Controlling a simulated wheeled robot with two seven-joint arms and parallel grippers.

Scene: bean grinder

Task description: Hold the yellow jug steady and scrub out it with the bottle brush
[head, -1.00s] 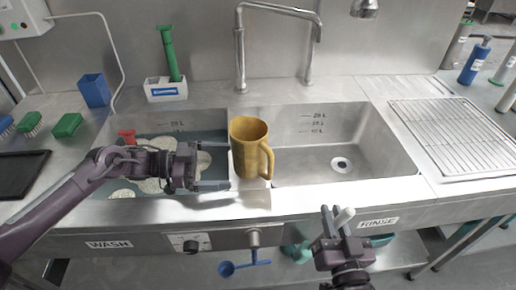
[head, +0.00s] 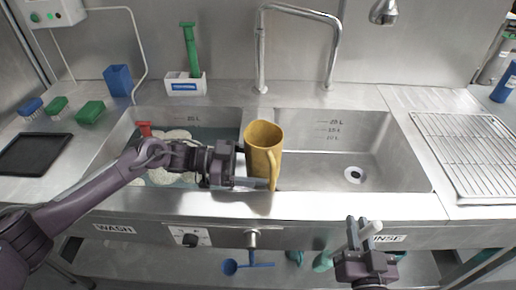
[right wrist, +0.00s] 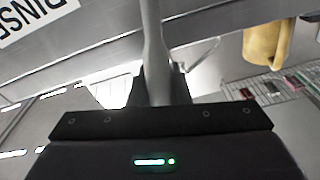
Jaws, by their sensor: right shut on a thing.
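The yellow jug (head: 262,138) stands upright on the divider between the two sinks, its mouth up and its handle toward the front. It also shows in the right wrist view (right wrist: 266,42). My left gripper (head: 252,166) is at the jug's left side with its fingers spread. The near finger passes in front of the jug's lower part, and the far finger's tip is hidden behind it. My right gripper (head: 359,236) is in front of the counter, shut on a pale grey rod (right wrist: 152,45). I see no bristles on the rod, so I cannot tell whether it is the bottle brush.
The right sink (head: 400,165) is empty. A green brush (head: 190,45) stands in a white holder (head: 186,84) at the back. A tap (head: 262,50) rises behind the jug. A drying rack (head: 470,150) lies at right.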

